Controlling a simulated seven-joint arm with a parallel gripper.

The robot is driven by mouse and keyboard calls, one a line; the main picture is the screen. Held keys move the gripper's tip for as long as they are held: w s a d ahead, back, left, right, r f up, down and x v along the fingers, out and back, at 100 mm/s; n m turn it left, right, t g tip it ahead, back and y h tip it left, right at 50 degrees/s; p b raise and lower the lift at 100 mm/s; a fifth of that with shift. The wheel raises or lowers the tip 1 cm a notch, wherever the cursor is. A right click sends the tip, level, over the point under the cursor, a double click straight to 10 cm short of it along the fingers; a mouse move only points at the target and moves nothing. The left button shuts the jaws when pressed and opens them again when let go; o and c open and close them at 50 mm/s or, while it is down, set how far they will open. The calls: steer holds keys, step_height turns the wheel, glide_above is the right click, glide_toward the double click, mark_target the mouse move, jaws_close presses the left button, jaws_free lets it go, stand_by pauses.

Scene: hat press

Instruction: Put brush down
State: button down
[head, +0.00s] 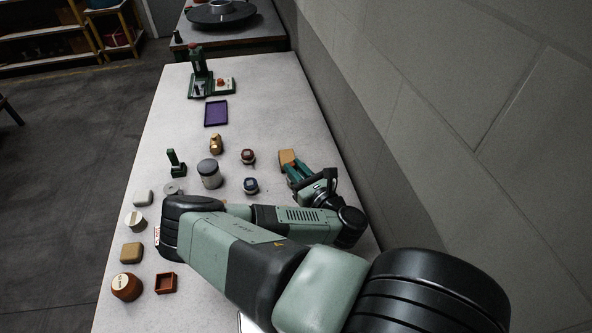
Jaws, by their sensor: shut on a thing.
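My gripper (298,172) is at the right side of the light table, near the wall edge. Its teal fingers are shut on a tan, blocky thing that I take to be the brush (287,156). The brush shows just beyond the fingertips, and part of it is hidden by them. I cannot tell from this view whether it touches the table (262,100).
A dark red-topped jar (248,156), a dark blue-topped jar (251,186) and a grey canister (209,174) stand left of the gripper. A purple tray (216,113) and green press (199,78) are farther back. The table behind the brush is clear; the wall is close right.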

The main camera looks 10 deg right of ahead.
steer(key=shift+f, duration=0.25)
steer(key=c, duration=1)
jaws_free()
steer(key=shift+s+r, duration=0.1)
steer(key=shift+s, duration=0.05)
steer(key=v, duration=0.3)
step_height(320, 180, up, 7)
steer(key=shift+r, duration=0.1)
